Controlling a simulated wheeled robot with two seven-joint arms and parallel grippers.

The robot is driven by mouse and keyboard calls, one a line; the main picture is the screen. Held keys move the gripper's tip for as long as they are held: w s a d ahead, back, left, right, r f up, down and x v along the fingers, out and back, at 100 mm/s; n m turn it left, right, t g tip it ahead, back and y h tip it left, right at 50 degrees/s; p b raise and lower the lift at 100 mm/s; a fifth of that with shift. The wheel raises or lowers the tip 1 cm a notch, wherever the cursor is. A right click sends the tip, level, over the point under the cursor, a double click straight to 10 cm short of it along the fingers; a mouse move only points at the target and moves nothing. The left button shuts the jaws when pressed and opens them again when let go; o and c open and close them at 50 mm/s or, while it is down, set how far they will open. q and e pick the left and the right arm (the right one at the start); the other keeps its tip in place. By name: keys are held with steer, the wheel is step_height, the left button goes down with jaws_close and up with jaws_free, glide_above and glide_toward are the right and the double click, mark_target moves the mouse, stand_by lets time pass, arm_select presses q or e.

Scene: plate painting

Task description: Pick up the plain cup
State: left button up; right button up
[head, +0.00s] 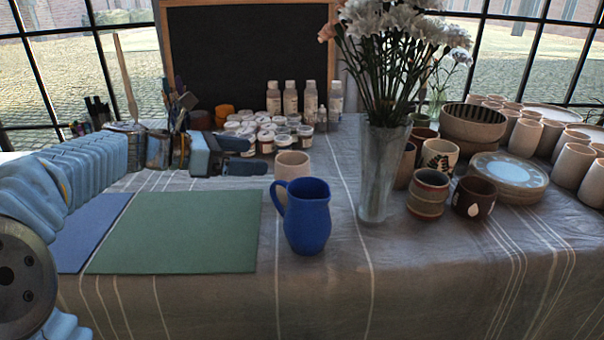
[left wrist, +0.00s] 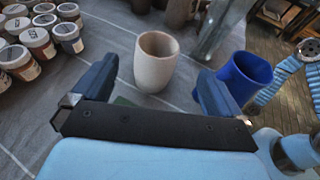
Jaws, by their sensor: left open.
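The plain cup (head: 291,167) is a cream, undecorated cup. It stands upright on the cloth behind the blue jug (head: 307,216), which hides part of it in the head view. In the left wrist view the plain cup (left wrist: 156,62) shows whole, ahead of and between the two fingers. My left gripper (head: 258,157) is open and empty, just left of the cup in the head view. It also shows in the left wrist view (left wrist: 152,92), with the blue jug (left wrist: 243,80) beyond its right finger. My right gripper is not in view.
A glass vase of white flowers (head: 377,175) stands right of the jug. Paint jars (head: 267,136) and bottles stand behind the gripper. Decorated cups (head: 428,192) and stacked plates (head: 505,178) fill the right. A green mat (head: 175,232) lies empty at the left front.

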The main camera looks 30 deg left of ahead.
mark_target(300, 160)
arm_select(q)
steer(key=x, duration=0.7)
steer(key=shift+w+d+f, duration=0.1)
steer(key=shift+d+f, duration=0.05)
steer(key=x, duration=0.5)
steer(key=shift+w+f, duration=0.2)
steer(key=c, duration=1.1)
